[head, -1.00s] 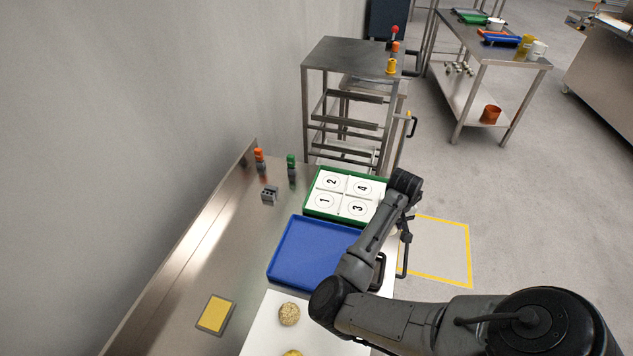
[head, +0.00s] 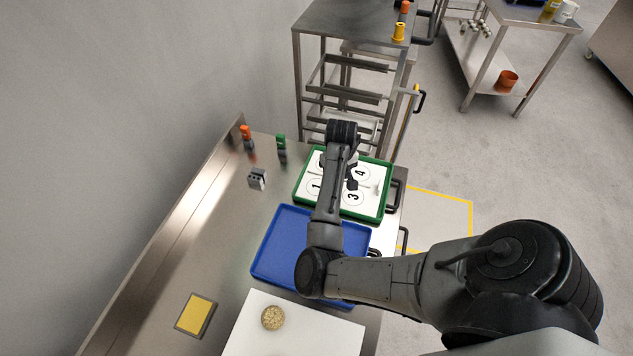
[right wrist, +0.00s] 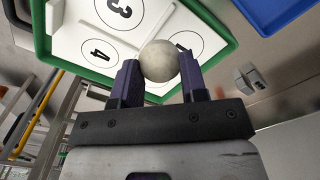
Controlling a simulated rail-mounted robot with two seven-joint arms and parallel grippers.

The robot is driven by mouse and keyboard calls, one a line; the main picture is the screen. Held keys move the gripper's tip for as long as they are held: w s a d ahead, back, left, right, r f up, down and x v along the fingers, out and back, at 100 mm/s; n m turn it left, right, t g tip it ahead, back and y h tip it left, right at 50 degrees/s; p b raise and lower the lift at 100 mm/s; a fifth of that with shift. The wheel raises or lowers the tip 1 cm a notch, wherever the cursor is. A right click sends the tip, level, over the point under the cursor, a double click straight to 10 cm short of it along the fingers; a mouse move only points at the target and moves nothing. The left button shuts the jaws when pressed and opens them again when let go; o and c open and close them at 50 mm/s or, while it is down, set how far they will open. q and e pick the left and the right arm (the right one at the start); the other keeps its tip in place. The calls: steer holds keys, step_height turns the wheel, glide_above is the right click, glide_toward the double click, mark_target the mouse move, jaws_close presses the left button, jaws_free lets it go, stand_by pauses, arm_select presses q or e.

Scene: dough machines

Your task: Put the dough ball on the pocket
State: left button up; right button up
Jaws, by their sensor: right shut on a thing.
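The pale round dough ball (right wrist: 158,62) is between the fingers of my right gripper (right wrist: 158,72) in the right wrist view. The gripper is shut on it, over the green-rimmed tray (right wrist: 218,25). This tray (head: 296,194) also shows in the head view, with a white insert of numbered circular pockets. Pockets 3 (right wrist: 120,10) and 4 (right wrist: 97,52) show clearly in the wrist view. The ball and fingers hide part of the insert, including most of pocket 2. The ball's height above it is unclear. In the head view my right arm covers the tray's middle. My left gripper is not in view.
An empty blue tray (head: 272,250) lies in front of the green one. A seeded ball (head: 272,318) rests on a white board (head: 310,335). A yellow pad (head: 196,314), a grey switch block (head: 257,178), and orange (head: 246,138) and green-topped (head: 282,148) items stand left.

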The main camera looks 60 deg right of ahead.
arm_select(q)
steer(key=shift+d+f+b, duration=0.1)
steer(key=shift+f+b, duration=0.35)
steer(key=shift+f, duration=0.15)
arm_select(e)
steer(key=w+f, duration=0.1)
steer(key=w, duration=0.1)
steer(key=w+f, duration=0.1)
steer(key=w, duration=0.1)
steer(key=w+f, duration=0.1)
steer(key=w, duration=0.1)
steer(key=shift+d+f, duration=0.25)
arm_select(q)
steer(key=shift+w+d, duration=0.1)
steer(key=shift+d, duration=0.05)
arm_select(e)
steer(key=shift+w+d+f, duration=0.1)
steer(key=shift+w+f, duration=0.2)
steer(key=shift+w, duration=0.35)
arm_select(q)
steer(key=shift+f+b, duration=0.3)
steer(key=shift+b, duration=0.05)
arm_select(e)
steer(key=shift+f, duration=2)
steer(key=o, duration=0.9)
steer(key=shift+f, duration=0.1)
